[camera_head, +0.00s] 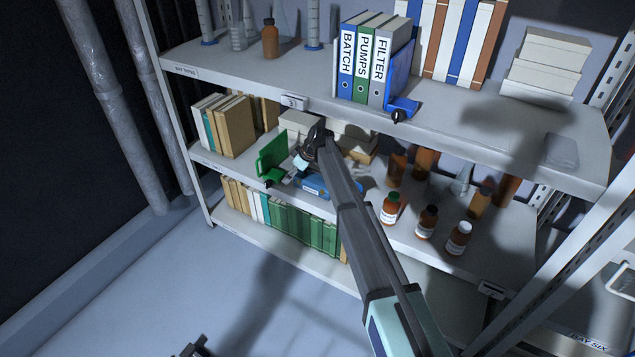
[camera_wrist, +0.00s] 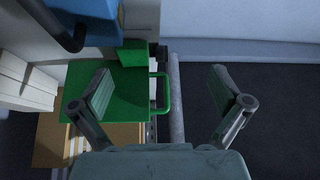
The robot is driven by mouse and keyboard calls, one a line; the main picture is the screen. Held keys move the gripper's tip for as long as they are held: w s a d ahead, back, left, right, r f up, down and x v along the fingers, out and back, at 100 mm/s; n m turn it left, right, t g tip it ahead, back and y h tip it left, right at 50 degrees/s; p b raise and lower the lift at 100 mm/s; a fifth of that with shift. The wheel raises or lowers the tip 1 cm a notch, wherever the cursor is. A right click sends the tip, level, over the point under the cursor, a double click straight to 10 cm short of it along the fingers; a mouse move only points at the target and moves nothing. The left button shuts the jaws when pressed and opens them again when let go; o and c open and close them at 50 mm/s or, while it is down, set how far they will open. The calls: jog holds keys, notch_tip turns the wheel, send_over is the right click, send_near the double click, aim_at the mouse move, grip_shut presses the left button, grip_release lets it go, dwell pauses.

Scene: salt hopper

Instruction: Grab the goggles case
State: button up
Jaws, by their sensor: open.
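A blue case (camera_head: 313,186) with a pale label, which looks like the goggles case, lies on the middle shelf, partly hidden behind my arm. In the wrist view a blue piece (camera_wrist: 102,20) beside a dark curved bar shows at the top left, probably the same case. My gripper (camera_head: 317,148) is over the middle shelf by the case. In the wrist view my gripper (camera_wrist: 160,80) is open and empty, with one finger over a green bookend and the other over the dark floor side. I cannot tell its exact height above the case.
The green bookend (camera_head: 272,157) stands just left of the case, with books (camera_head: 232,125) beyond it. Brown bottles (camera_head: 390,208) stand to the right on the same shelf. The upper shelf (camera_head: 450,118) with binders overhangs behind. Open floor (camera_head: 215,290) lies in front.

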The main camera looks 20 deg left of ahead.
jog(key=m+h, duration=0.1)
send_near(317, 178)
jog(key=shift+s+a+p, duration=0.2)
jog(key=shift+s+p, duration=0.05)
jog(key=shift+p, duration=0.2)
jog(key=shift+w+d+f+h, duration=0.1)
jog(key=shift+h, duration=0.2)
jog(key=p+x, duration=0.1)
jog(key=x, duration=0.3)
jog(key=p+x, duration=0.1)
jog(key=x, duration=0.2)
jog(key=p+x, duration=0.1)
jog(key=x, duration=0.3)
jog(key=shift+w+a+f, duration=0.15)
jog(key=shift+w+a, duration=0.1)
jog(key=shift+a, duration=0.15)
jog(key=c, duration=1.3)
